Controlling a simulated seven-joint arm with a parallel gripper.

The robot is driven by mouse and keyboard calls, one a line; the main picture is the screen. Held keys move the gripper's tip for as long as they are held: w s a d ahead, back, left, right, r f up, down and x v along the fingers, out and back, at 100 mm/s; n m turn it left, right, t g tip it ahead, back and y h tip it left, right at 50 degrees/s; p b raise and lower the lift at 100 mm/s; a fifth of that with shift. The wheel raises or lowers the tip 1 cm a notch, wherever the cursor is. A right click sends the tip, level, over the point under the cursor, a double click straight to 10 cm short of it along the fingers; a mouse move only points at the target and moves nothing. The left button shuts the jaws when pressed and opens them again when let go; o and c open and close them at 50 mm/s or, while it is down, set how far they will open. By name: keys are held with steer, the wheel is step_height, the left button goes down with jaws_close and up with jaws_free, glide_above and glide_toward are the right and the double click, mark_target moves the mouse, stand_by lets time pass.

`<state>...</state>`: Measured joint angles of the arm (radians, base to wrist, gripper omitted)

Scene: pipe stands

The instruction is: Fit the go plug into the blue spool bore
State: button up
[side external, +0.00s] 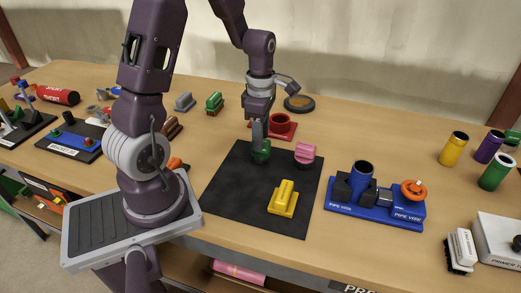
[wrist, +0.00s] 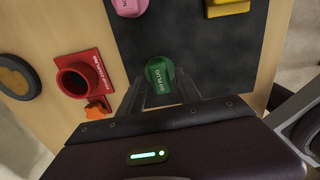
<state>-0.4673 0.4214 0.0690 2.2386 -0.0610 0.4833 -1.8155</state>
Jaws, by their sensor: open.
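The go plug (wrist: 160,73) is green with white lettering and stands on the dark mat. In the side view the go plug (side external: 262,154) is partly hidden behind my gripper (side external: 259,142). My gripper is down at the plug. In the wrist view my gripper (wrist: 161,84) is open, with one finger to each side of the plug; I cannot tell whether either touches it. The blue spool (side external: 363,170) stands upright in the blue pipe vise (side external: 375,214), right of the mat, with its dark bore facing up. The wrist view does not show the spool.
A pink piece (side external: 305,153) and a yellow piece (side external: 284,198) sit on the dark mat (side external: 236,200). A red cup-like fixture (side external: 281,128) stands behind it. An orange knob (side external: 413,189) rises on the vise. Yellow, purple and green tubes stand far right.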

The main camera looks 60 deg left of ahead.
jaws_close()
step_height(320, 180, up, 8)
stand_by(0.9)
steer(key=w+d+r+m, duration=0.3)
steer(key=w+d+r, duration=0.2)
steer(key=w+d, duration=0.4)
steer(key=w+d+r+m, duration=0.1)
steer(key=w+d+r, duration=0.1)
steer(key=d, duration=0.4)
steer(key=w+d+r+m, duration=0.2)
steer(key=w+d+r, duration=0.1)
steer(key=d, duration=0.4)
steer(key=shift+d+m, duration=0.2)
steer(key=shift+m, duration=0.1)
